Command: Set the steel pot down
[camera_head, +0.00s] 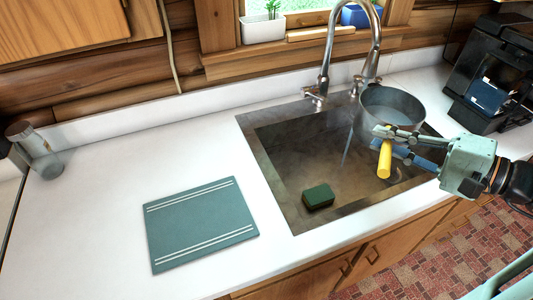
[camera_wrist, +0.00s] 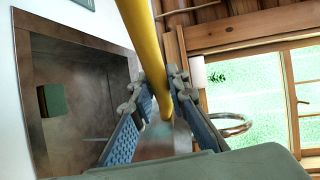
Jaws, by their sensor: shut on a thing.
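The steel pot (camera_head: 393,106) is upright over the back right part of the sink (camera_head: 262,165), right of the faucet. Its yellow handle (camera_head: 385,160) points toward the front. My gripper (camera_head: 386,142) reaches in from the right and is shut on the handle. In the wrist view the yellow handle (camera_wrist: 142,40) runs between the two fingers of my gripper (camera_wrist: 163,95). The pot's body is not clearly seen there. I cannot tell how high the pot's bottom is above the sink.
The curved faucet (camera_head: 328,55) stands behind the sink, close to the pot. A green sponge (camera_head: 318,196) lies in the sink. A teal mat (camera_head: 200,222) lies on the white counter, with clear room around it. A black coffee machine (camera_head: 492,80) stands at right, a clear glass (camera_head: 36,150) at far left.

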